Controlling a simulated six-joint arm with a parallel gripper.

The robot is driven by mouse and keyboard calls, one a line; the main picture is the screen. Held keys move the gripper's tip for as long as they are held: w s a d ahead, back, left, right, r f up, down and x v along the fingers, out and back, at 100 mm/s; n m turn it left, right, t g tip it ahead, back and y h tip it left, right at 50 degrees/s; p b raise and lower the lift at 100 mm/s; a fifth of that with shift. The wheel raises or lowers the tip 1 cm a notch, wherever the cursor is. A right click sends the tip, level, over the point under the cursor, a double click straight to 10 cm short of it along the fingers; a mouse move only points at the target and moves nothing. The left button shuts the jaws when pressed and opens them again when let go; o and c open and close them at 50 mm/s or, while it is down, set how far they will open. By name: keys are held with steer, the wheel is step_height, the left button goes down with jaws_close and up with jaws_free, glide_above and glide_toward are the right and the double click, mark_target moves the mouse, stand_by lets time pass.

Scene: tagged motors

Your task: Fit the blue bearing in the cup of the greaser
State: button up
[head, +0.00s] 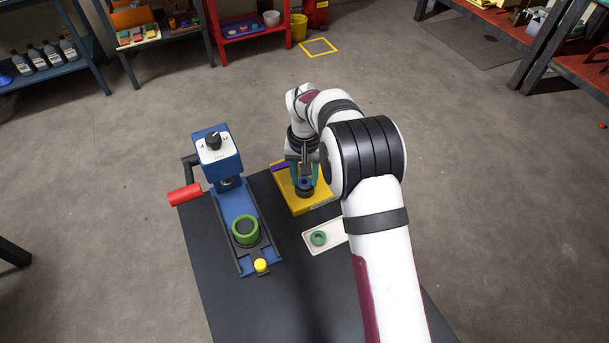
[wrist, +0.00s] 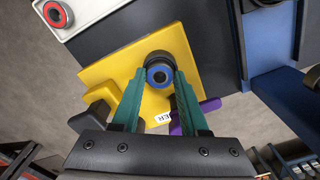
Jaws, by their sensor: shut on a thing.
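My gripper (head: 303,178) is shut on the blue bearing (wrist: 159,74), a dark round part with a blue ring. Its teal fingers (wrist: 152,97) press on both sides of it. The bearing is at or just above the yellow block (head: 308,206); I cannot tell if it touches. In the head view the blue greaser (head: 218,160) stands to the left, with a red handle and a dial on top. On its low bed is a green ring with a dark round middle (head: 246,230), seemingly at the cup; whether the green is the cup's own rim is unclear.
A white tray (head: 310,247) with a green ring part (head: 318,238) lies in front of the yellow block, partly behind my arm. In the wrist view a red-ringed part (wrist: 57,14) sits on something white. A purple piece (wrist: 207,106) is by the block. The dark table front (head: 260,310) is clear.

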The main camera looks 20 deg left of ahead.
steer(key=o, duration=1.2)
steer(key=shift+r, duration=3.3)
